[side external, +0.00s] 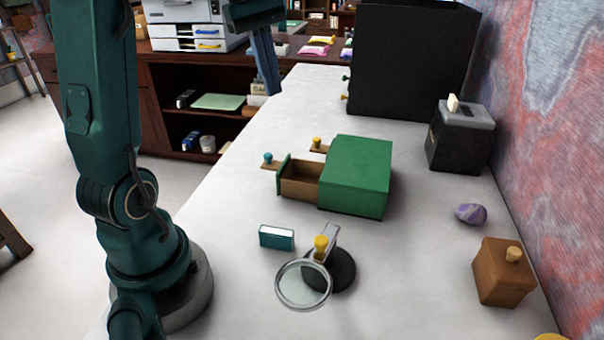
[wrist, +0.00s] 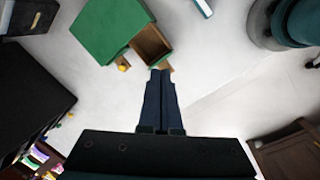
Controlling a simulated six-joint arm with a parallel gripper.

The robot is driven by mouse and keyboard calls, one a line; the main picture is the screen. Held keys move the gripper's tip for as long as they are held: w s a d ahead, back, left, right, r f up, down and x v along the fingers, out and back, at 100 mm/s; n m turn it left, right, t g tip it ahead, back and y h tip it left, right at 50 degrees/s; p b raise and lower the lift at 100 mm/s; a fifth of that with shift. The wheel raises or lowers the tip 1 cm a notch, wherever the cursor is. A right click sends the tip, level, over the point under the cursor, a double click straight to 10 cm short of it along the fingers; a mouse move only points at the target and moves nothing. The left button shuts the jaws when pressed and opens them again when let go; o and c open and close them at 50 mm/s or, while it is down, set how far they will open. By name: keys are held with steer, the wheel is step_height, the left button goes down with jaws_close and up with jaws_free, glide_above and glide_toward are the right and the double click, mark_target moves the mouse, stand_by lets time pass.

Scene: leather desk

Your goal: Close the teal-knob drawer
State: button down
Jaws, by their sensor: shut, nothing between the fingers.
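A green cabinet (side external: 358,175) stands on the pale desk top. Its teal-knob drawer (side external: 300,181) is pulled out to the left, with an empty-looking brown inside; the teal knob (side external: 267,158) sits at its outer end. A yellow knob (side external: 317,143) shows behind it on the same cabinet. My gripper (side external: 275,92) is shut and empty, high above the desk and apart from the drawer. In the wrist view the cabinet (wrist: 108,28) and open drawer (wrist: 151,45) lie beyond my fingertips (wrist: 160,72); the teal knob cannot be made out there.
A teal box (side external: 276,237), a magnifier (side external: 304,286) on a dark base and a brown wooden box (side external: 503,272) stand in front. A purple stone (side external: 471,214) and a black box (side external: 460,138) are right. A large black cabinet (side external: 410,62) stands behind. The desk left of the drawer is clear.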

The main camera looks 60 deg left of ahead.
steer(key=s+a+f+n+h, duration=0.1)
steer(key=s+a+f+n, duration=0.15)
steer(key=a, duration=0.45)
steer(key=s+a+f+n+h, duration=0.1)
steer(key=a+f+n, duration=0.25)
steer(key=a, duration=0.35)
steer(key=shift+g, duration=0.4)
steer(key=x, duration=0.4)
steer(key=w+d+x, duration=0.1)
steer(key=x, duration=0.2)
steer(key=d+x, duration=0.1)
steer(key=x, duration=0.3)
steer(key=shift+w+d+r, duration=0.1)
steer(key=shift+w+d, duration=0.1)
steer(key=shift+d, duration=0.05)
steer(key=shift+w+d+y, duration=0.2)
steer(key=shift+d+y, duration=0.1)
steer(key=shift+d, duration=0.1)
steer(key=w+d, duration=0.6)
steer(key=shift+d, duration=0.4)
